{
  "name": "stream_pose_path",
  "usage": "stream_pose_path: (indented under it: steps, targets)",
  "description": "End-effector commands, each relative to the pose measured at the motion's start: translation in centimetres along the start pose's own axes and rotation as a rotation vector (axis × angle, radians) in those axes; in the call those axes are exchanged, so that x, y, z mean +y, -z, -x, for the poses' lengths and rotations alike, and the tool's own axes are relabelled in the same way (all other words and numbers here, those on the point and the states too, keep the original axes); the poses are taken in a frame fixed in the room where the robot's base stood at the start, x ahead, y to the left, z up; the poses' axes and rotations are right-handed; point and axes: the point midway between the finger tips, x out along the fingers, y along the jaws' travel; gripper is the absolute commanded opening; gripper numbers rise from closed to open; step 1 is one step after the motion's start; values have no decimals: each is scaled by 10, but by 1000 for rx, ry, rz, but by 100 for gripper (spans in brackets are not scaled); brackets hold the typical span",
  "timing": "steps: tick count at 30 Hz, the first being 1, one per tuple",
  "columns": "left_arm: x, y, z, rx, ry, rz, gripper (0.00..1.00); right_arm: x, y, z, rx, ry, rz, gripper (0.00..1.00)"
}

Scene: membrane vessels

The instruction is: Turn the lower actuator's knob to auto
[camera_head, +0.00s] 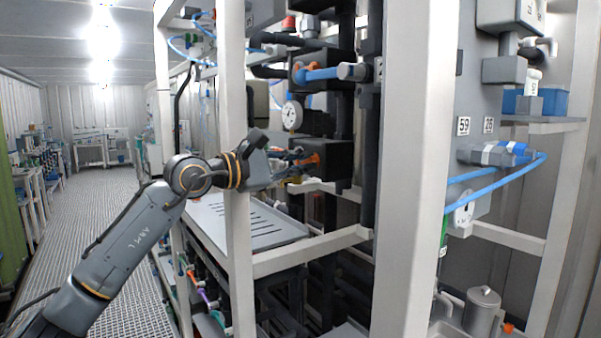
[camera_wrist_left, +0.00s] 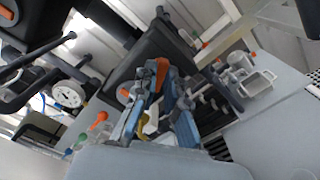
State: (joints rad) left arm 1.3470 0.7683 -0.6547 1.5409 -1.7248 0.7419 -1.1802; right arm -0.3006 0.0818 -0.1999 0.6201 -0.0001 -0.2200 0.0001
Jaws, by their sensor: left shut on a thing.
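The lower actuator (camera_head: 334,158) is a black box on the pipework behind the white frame. Its orange knob (camera_head: 314,158) faces my left arm. My left gripper (camera_head: 303,159) reaches in past the white upright and its fingertips are at the knob. In the left wrist view the orange knob (camera_wrist_left: 162,68) shows between the tips of the fingers (camera_wrist_left: 160,84), against the dark actuator housing (camera_wrist_left: 150,45). The gripper is shut on the knob. The knob's markings are not readable, so its setting cannot be told. My right gripper is not in view.
A round gauge (camera_head: 292,115) hangs to the left. A white upright (camera_head: 236,200) stands close to my left arm. A slotted tray (camera_head: 250,222) lies below. The aisle (camera_head: 95,205) at left is clear.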

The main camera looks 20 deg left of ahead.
Motion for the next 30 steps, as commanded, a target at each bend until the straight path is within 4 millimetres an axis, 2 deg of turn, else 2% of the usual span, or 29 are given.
stream_pose_path:
  steps: [3,15,30]
  targets:
    - [-2,0,0,-1,-1,-107,0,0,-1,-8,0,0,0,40]
    - [-3,1,0,-1,1,-380,0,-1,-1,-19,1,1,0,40]
    - [-3,0,0,-1,3,-476,0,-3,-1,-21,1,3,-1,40]
